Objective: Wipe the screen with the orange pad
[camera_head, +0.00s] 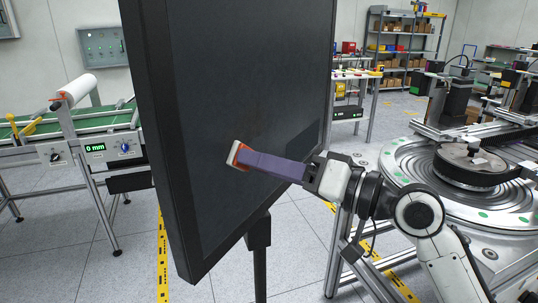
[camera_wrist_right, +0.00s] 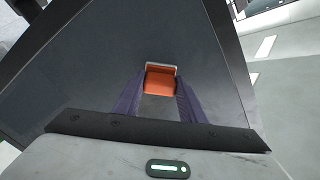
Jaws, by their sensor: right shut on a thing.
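The screen (camera_head: 240,70) is a large dark panel with a black frame, standing upright on a black post. My right gripper (camera_head: 243,158) reaches in from the right and is shut on the orange pad (camera_wrist_right: 160,80). The pad is a small block, orange with a pale grey-white layer on its far side. In the head view the pad (camera_head: 235,155) lies in front of the lower middle of the screen. The pale side faces the screen; whether it touches cannot be told. The screen also fills much of the right wrist view (camera_wrist_right: 85,65). My left gripper is not in view.
A round metal turntable machine (camera_head: 470,165) stands close on the right, near my right arm. A green conveyor (camera_head: 100,122) with a white roller stands on the left behind the screen. A shelf (camera_head: 400,45) is at the back. Yellow tape marks the grey floor.

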